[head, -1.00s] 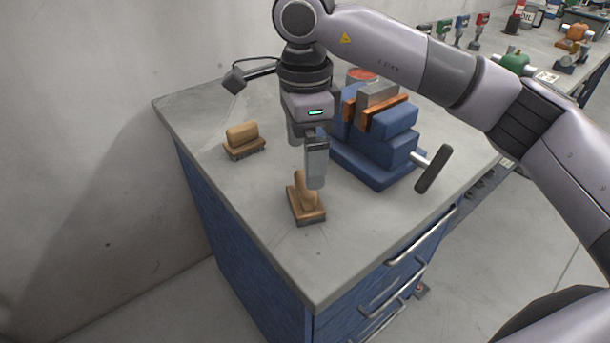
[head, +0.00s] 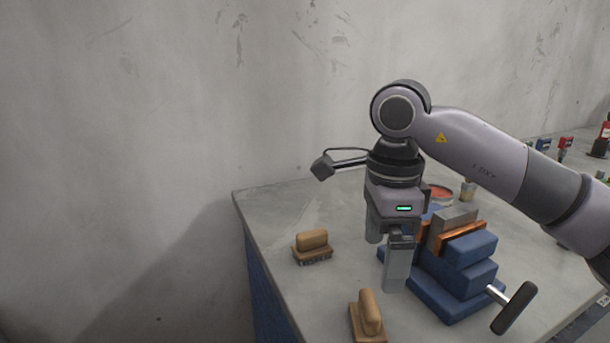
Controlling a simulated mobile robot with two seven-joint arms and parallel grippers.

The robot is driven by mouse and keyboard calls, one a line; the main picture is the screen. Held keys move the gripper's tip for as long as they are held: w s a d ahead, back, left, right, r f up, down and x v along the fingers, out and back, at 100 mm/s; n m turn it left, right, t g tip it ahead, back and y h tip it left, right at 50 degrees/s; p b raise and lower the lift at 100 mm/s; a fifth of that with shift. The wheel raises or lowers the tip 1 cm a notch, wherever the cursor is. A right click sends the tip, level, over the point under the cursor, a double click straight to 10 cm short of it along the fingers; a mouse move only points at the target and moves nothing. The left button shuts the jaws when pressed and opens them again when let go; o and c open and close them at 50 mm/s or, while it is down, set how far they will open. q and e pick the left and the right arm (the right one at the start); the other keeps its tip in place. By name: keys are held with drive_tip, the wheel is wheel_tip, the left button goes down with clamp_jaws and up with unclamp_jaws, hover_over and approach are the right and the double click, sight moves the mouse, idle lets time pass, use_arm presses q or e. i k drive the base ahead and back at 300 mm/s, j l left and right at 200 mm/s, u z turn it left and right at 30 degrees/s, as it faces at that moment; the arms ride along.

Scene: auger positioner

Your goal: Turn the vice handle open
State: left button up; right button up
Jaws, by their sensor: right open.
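The blue vice (head: 470,250) stands on the grey workbench, with orange jaws on either side of a grey block (head: 452,222). The vice handle is a black bar (head: 514,308) on a light metal shaft, at the vice's lower right side; it is tilted. My right gripper (head: 386,264) points down in front of the vice's left side and hides part of it. Its fingers are apart and hold nothing that I can see. It is well to the left of the handle, not touching it. My left gripper is out of view.
One wooden brush (head: 313,242) lies on the workbench (head: 275,215) to the left. A round reddish-topped can (head: 440,193) is behind the vice. A wall rises behind.

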sight(513, 308)
drive_tip(key=k+l, duration=0.1)
drive_tip(key=l, duration=0.25)
drive_tip(key=k+l, duration=0.1)
drive_tip(key=l, duration=0.2)
drive_tip(key=k+l, duration=0.1)
drive_tip(key=l, duration=0.25)
drive_tip(key=k+l, duration=0.1)
drive_tip(key=l, duration=0.25)
